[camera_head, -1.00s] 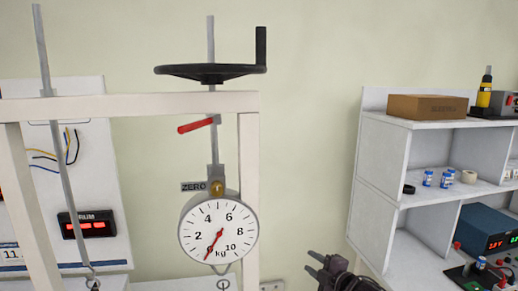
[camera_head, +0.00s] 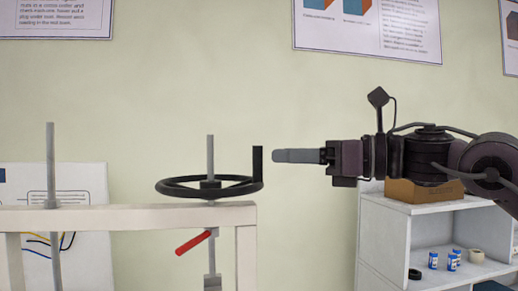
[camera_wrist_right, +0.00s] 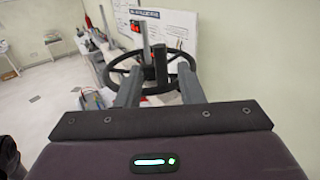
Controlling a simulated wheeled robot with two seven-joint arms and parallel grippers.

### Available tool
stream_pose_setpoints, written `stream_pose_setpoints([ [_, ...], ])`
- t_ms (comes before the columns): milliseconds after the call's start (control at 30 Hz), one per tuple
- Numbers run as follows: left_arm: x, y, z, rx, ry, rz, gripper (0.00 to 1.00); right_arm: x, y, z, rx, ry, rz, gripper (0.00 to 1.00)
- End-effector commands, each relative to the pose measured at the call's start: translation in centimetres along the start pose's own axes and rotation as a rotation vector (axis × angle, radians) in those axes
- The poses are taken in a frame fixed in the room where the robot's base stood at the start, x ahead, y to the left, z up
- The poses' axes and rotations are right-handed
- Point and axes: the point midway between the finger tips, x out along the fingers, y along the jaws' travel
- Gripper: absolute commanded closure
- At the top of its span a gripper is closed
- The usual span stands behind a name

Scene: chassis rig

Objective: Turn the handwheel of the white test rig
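The black handwheel (camera_head: 182,188) lies flat on top of the white rig's crossbeam (camera_head: 128,217), on a grey upright screw (camera_head: 210,155). Its upright black handle (camera_head: 257,168) stands at the right of the rim. My right gripper (camera_head: 276,156) points left at the handle's upper part, with a small gap before it. In the right wrist view the gripper (camera_wrist_right: 160,73) has its two grey fingers apart and empty, and the handle (camera_wrist_right: 160,62) shows ahead between them. The handwheel (camera_wrist_right: 116,72) is behind it. My left gripper is not in view.
A red lever (camera_head: 193,243) sticks out below the crossbeam. A thin grey rod (camera_head: 51,180) rises at the left. A white shelf (camera_head: 420,220) with a cardboard box (camera_head: 425,191) stands at the right, behind my arm. The wall area above the handwheel is clear.

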Motion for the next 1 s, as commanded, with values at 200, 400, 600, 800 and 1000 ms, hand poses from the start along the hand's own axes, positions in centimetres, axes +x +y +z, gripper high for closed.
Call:
stream_pose_setpoints([
  [200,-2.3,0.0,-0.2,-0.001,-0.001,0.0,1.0,3.8,0.1,0.4,0.005,0.001,0.003,0.66],
  [400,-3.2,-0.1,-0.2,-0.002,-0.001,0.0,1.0,5.8,0.0,0.2,0.004,-0.001,0.001,0.66],
  [600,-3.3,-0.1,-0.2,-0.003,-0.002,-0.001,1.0,6.2,-0.1,0.1,0.004,-0.003,-0.001,0.66],
  [800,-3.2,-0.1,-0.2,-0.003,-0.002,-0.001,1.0,6.2,-0.1,0.1,0.004,-0.003,0.0,0.75],
  [1000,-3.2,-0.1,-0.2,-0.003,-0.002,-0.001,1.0,6.2,-0.1,0.1,0.004,-0.003,0.0,1.0],
])
